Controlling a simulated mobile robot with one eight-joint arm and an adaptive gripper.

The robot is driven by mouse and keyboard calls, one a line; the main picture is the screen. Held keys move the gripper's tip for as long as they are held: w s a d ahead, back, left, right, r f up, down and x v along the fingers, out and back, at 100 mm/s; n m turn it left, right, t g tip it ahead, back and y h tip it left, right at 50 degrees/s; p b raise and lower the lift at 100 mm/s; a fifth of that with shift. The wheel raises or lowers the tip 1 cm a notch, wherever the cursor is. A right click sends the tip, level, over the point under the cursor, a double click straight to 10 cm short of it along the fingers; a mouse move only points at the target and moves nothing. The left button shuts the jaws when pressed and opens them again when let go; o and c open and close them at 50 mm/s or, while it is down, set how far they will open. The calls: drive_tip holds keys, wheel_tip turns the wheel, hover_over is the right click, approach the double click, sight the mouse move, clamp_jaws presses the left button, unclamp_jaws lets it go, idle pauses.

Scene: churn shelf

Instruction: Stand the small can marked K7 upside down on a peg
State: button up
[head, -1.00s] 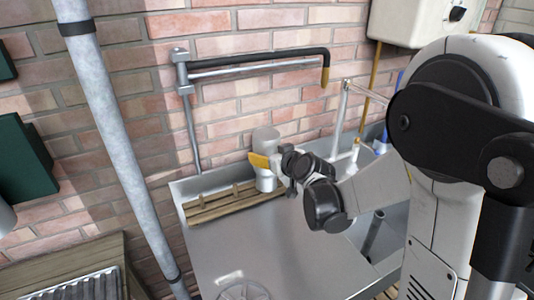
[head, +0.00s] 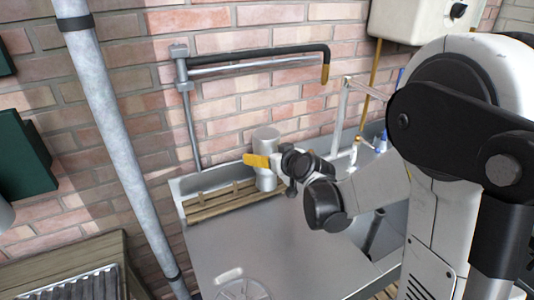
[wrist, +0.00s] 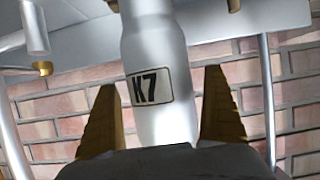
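The small grey can (head: 265,148) stands at the right end of a wooden rack (head: 215,203) in the head view. In the wrist view the can (wrist: 160,60) shows its K7 label (wrist: 150,88). That view is turned over, wall low and rack side high, and the label reads nearly upright there, so the can stands upside down. My gripper (head: 257,161) is at the can's side. Its yellow fingers (wrist: 165,100) are either side of the can with visible gaps, so it is open. What is under the can is hidden.
Short pegs (head: 235,186) stand on the rack to the left. The metal sink (head: 275,240) lies in front, brick wall (head: 225,125) behind. A pipe (head: 110,120) rises at left, and a black-sleeved swing spout (head: 260,60) hangs above. Small bottles (head: 380,143) stand at right.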

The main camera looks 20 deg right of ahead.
drive_tip(key=v, duration=1.2)
drive_tip(key=s+a+f+m+g+h, duration=0.1)
drive_tip(key=s+g, duration=0.2)
drive_tip(key=s, duration=0.7)
drive_tip(key=s+a+f+m+g+h, duration=0.1)
drive_tip(key=s+f+g, duration=0.1)
drive_tip(key=s, duration=0.9)
drive_tip(key=shift+g+h, duration=0.3)
drive_tip(key=shift+g, duration=0.3)
